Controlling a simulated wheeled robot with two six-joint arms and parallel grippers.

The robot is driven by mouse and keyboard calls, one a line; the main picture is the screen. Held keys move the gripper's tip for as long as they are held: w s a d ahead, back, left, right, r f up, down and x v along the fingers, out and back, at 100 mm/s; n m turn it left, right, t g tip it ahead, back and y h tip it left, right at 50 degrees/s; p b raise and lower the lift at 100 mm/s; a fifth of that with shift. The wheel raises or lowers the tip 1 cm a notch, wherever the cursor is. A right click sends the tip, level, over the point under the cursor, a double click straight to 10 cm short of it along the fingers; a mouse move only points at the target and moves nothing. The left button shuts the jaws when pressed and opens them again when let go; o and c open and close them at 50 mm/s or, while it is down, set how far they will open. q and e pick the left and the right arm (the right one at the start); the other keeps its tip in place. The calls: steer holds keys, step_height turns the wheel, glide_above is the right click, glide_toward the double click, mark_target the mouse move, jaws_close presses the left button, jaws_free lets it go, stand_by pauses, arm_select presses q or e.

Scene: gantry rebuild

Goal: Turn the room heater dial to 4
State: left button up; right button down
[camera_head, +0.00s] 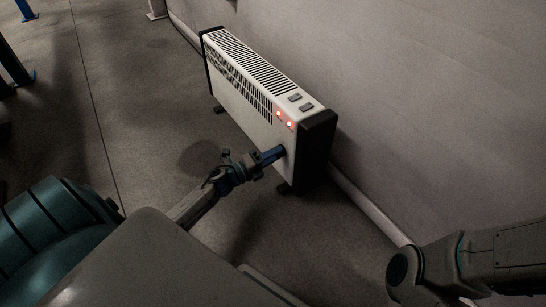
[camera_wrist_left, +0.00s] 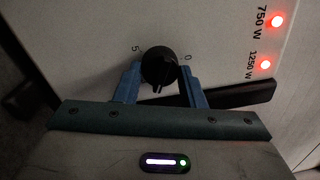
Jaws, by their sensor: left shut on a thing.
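The white room heater (camera_head: 240,97) with black end caps stands on the floor along the wall. Its black dial (camera_wrist_left: 159,66) shows in the left wrist view, with the marks 5 and 0 beside it; a pointer line faces toward the gripper, and the number it points to cannot be read. My left gripper (camera_head: 274,154) is at the heater's front face near its right end, and its blue fingers (camera_wrist_left: 160,80) are shut on the dial, one on each side. The dial is hidden behind the gripper in the head view. My right gripper is not in view; only my right arm shows.
Two red lamps (camera_head: 284,119) glow on the heater, labelled 750 W and 1250 W in the left wrist view. Two switches (camera_head: 300,101) sit on its top. A pipe (camera_head: 365,205) runs along the wall's base. The floor (camera_head: 135,110) left of the heater is clear.

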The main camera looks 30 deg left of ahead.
arm_select(q)
steer(key=m+b, duration=0.2)
steer(key=m, duration=0.3)
steer(key=m+b, duration=0.2)
steer(key=m, duration=0.4)
steer(key=shift+f+g, duration=0.2)
steer(key=shift+g, duration=0.1)
steer(key=shift+a+r+m+b, duration=0.1)
steer(key=shift+m+b, duration=0.5)
steer(key=shift+m, duration=0.4)
steer(key=o, duration=1)
